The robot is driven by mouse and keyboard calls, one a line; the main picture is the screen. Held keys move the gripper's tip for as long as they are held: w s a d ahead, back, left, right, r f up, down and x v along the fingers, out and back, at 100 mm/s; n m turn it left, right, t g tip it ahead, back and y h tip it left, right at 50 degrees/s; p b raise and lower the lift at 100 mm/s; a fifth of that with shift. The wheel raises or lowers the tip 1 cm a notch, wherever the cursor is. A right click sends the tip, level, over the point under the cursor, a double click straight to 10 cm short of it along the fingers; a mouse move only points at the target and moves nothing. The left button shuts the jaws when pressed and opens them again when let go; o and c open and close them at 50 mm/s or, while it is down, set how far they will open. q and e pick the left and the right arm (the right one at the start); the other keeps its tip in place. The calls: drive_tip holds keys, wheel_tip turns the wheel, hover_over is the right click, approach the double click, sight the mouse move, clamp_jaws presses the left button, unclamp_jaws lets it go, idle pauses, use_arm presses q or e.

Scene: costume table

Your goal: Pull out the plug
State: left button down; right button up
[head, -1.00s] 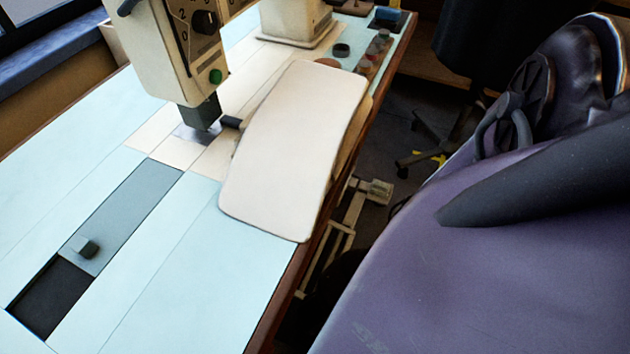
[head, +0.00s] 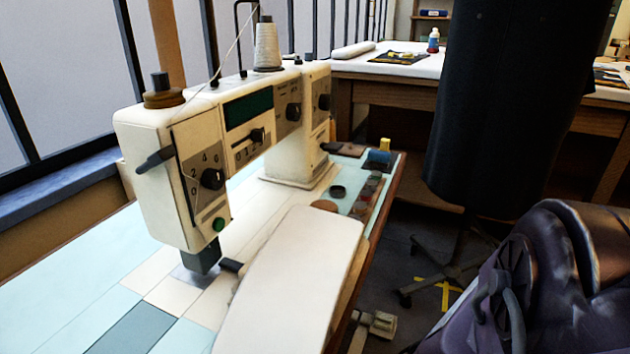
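No plug can be made out in the head view. Neither of my grippers is in view. A cream sewing machine (head: 165,185) stands on a pale blue table (head: 75,270), with knobs, a green button and a white thread spool (head: 266,47) on top. A white rounded panel (head: 300,285) covers part of the table in front of the machine. No cord or socket is clear to see.
A purple and dark bulky item (head: 575,285) fills the lower right. A dark hanging form (head: 500,110) on a wheeled base stands behind it. A white-topped table (head: 385,68) with small items is at the back. Barred windows (head: 60,70) line the left.

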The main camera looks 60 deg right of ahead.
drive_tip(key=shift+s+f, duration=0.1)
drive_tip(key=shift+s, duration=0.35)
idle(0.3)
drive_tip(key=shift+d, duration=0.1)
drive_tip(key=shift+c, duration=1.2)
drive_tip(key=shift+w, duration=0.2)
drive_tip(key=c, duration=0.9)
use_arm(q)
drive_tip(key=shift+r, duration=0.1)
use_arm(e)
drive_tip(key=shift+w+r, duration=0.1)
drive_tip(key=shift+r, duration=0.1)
